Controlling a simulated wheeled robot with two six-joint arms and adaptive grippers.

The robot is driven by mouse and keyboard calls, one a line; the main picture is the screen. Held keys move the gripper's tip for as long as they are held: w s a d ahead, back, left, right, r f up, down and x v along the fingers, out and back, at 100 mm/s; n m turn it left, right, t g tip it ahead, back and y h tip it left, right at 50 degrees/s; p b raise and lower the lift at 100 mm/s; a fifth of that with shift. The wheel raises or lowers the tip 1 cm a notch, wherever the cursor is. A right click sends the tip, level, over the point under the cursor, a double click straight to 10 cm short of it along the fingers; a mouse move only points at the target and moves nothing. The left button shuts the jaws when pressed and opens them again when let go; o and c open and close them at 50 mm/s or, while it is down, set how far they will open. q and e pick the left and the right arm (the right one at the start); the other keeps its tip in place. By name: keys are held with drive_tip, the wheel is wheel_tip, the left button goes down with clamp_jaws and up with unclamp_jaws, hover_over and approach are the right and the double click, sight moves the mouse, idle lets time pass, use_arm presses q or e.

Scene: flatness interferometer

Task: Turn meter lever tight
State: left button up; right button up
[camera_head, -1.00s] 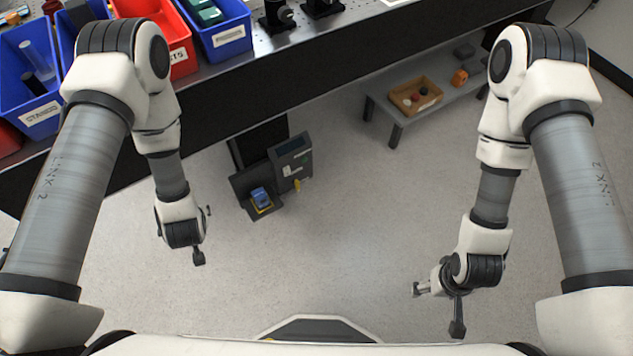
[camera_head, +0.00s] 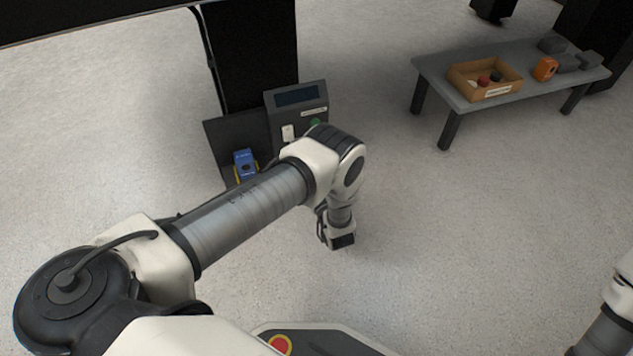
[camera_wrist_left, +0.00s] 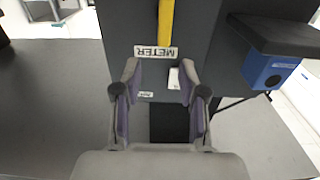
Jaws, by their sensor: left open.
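The meter is a dark grey box (camera_head: 285,103) with a display, low on a black column in the head view. In the left wrist view its dark face (camera_wrist_left: 118,30) fills the upper middle, with an upside-down METER label (camera_wrist_left: 156,52). The yellow lever (camera_wrist_left: 166,22) points up from that label to the top edge. My left gripper (camera_wrist_left: 159,70) is open and empty, its fingers facing the box just below the lever in that picture. Whether they touch the box cannot be told. In the head view my left arm hides the lever. My right gripper is out of view.
A low grey table (camera_head: 440,82) at the upper right carries a box (camera_head: 462,85) and an orange item (camera_head: 545,69). Open floor lies between.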

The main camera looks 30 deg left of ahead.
use_arm(q)
drive_tip(key=w+a+b, duration=0.1)
drive_tip(key=w+a+f+b, duration=0.1)
drive_tip(key=a, duration=0.1)
drive_tip(key=w+a+f+b, duration=0.1)
drive_tip(key=w+a+b, duration=0.1)
drive_tip(key=shift+a+f, duration=0.25)
drive_tip(key=shift+w+a+r, duration=0.1)
drive_tip(key=shift+w+a, duration=0.1)
drive_tip(key=shift+r, duration=0.1)
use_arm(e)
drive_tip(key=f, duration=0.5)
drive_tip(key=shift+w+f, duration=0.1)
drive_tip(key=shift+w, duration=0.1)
use_arm(q)
clamp_jaws()
